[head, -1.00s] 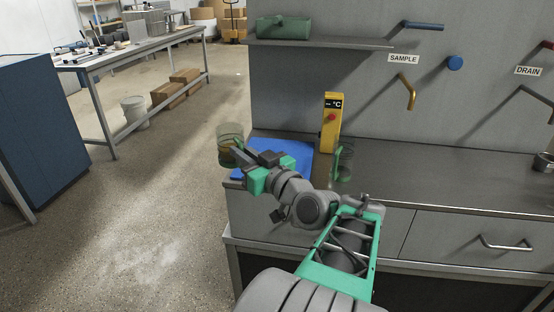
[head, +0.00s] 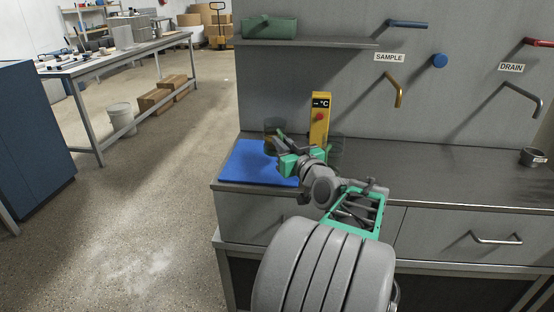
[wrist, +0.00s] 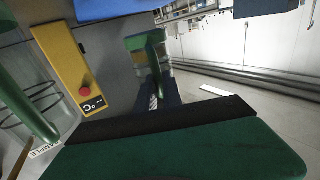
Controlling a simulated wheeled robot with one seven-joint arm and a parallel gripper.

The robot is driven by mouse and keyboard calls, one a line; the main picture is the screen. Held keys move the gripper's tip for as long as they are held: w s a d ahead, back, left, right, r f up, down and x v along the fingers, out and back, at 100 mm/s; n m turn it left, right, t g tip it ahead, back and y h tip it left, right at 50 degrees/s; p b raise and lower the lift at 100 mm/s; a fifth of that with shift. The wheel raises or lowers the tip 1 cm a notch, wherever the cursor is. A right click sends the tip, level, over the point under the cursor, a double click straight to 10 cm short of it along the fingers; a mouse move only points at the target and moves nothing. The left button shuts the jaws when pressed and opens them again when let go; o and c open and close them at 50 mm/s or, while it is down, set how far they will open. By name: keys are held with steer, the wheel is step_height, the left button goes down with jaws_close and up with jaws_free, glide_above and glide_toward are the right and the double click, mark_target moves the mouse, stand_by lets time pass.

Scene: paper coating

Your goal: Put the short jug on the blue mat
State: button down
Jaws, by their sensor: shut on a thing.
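A clear, green-tinted jug (head: 272,128) with amber contents is held in my gripper (head: 279,146). In the head view it shows at the far right edge of the blue mat (head: 245,166); its height above the counter is hard to tell. In the wrist view my gripper (wrist: 160,98) is shut on the jug (wrist: 148,45), near its green handle. A strip of the mat (wrist: 110,9) shows at the top there. A second clear green jug (head: 335,147) stands right of my gripper, partly hidden by my arm; its handle looms large at left in the wrist view (wrist: 24,105).
A yellow temperature box (head: 320,118) with a red button stands close behind and right of my gripper. A shelf (head: 310,42) with a green case (head: 270,27) juts out above. The mat's visible surface is clear.

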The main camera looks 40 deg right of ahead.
mark_target(274, 153)
steer(key=f, duration=0.1)
steer(key=w+f, duration=0.1)
steer(key=f, duration=0.1)
steer(key=f+b, duration=0.1)
steer(key=shift+w+d+f, duration=0.1)
steer(key=shift+w+f, duration=0.25)
steer(key=shift+w, duration=0.05)
steer(key=shift+f, duration=0.35)
steer(key=c, duration=1.5)
jaws_free()
